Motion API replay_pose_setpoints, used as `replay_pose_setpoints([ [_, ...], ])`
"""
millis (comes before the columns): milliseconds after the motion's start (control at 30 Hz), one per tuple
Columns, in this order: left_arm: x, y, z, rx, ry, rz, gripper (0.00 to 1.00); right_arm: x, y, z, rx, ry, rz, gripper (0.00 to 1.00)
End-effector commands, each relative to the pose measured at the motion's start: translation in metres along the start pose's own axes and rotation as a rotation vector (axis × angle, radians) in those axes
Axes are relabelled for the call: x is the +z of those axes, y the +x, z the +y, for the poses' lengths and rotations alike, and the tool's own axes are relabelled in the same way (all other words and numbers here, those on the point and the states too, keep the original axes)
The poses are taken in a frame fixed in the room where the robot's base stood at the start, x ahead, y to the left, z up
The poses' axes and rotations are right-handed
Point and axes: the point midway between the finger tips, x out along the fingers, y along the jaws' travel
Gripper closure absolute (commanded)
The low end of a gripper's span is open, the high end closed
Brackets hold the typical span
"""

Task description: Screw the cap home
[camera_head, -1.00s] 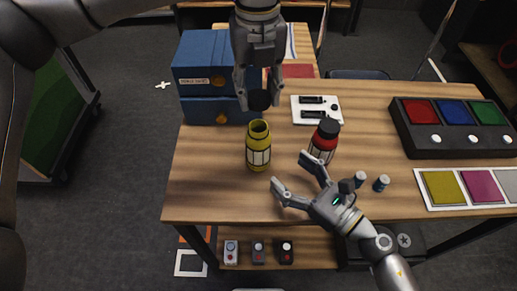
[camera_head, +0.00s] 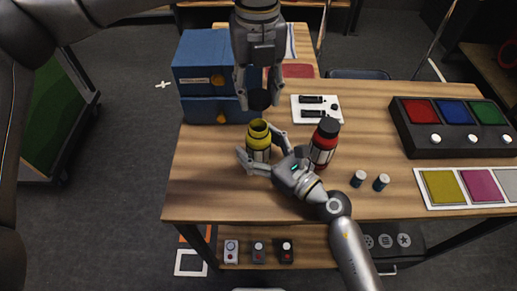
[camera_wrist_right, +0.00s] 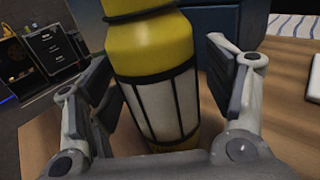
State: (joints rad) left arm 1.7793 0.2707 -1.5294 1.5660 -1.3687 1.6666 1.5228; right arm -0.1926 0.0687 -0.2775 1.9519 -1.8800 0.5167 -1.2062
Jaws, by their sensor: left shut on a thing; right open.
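A yellow bottle (camera_head: 259,135) with a pale label band and an open top stands upright on the wooden table. It fills the middle of the right wrist view (camera_wrist_right: 155,80). My left gripper (camera_head: 259,92) is shut on a black cap (camera_head: 260,101) and holds it above and apart from the bottle's mouth. My right gripper (camera_head: 262,152) is open, with its fingers on both sides of the bottle; in the wrist view (camera_wrist_right: 160,115) gaps show between the finger pads and the bottle.
A red bottle with a black cap (camera_head: 324,143) stands close to the right of my right gripper. Two small cylinders (camera_head: 370,180) stand nearby. Blue drawer boxes (camera_head: 205,75) are behind left. A black panel with coloured squares (camera_head: 456,127) lies at right.

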Motion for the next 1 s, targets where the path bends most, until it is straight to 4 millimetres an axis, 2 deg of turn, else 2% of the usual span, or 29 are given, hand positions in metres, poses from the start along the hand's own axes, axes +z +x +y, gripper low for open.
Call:
replay_pose_setpoints([
  [67,0.0,0.0,0.0,0.0,0.0,0.0,0.73,0.0,0.0,0.0,0.0,0.0,0.0,0.25],
  [600,0.0,0.0,0.0,0.0,0.0,0.0,0.73,0.0,-0.001,0.0,0.0,0.0,0.0,0.94],
  [767,0.0,0.006,0.0,0.001,0.0,0.001,0.73,0.0,-0.001,0.0,-0.001,0.0,0.0,0.94],
  [1000,-0.001,0.041,0.001,0.0,0.0,0.004,0.73,0.0,-0.001,0.0,-0.001,0.0,0.0,0.94],
])
